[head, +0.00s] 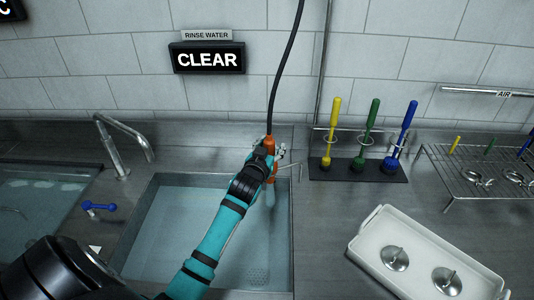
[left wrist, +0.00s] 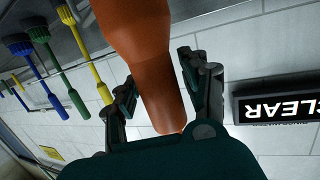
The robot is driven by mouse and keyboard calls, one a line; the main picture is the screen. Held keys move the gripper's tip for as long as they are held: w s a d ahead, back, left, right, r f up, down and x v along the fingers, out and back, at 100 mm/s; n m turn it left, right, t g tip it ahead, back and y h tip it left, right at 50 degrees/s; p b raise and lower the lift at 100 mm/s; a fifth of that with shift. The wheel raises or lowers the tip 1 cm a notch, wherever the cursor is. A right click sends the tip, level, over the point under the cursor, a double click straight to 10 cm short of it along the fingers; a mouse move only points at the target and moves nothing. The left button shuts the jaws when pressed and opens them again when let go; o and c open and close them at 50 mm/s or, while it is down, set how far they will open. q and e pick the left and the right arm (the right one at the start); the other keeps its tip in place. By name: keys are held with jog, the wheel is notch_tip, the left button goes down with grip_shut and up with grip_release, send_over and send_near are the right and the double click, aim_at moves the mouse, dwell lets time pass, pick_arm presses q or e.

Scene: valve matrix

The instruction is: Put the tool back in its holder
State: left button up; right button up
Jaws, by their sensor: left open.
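An orange tool (head: 268,143) hangs upright at the end of a black hose (head: 286,65), above the back right corner of the middle sink. My left gripper (head: 271,151) is at the orange tool. In the left wrist view, the tool (left wrist: 146,50) lies between the two fingers of the left gripper (left wrist: 158,78), which stand apart with visible gaps. My gripper hides part of the tool in the head view. A thin metal bracket (head: 292,165) shows just right of the gripper; I cannot tell whether it touches the tool. My right gripper is not in view.
A dark rack (head: 345,172) holds yellow, green and blue brushes to the right. A wire rack (head: 460,170) and a white tray (head: 375,240) with metal discs stand further right. A faucet (head: 122,150) and blue valve handle (head: 98,207) are left of the water-filled sink (head: 165,225).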

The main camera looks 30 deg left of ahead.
pick_arm(q)
jog(key=v, duration=1.1)
jog(key=shift+s+r, duration=0.15)
jog(key=shift+s, duration=0.1)
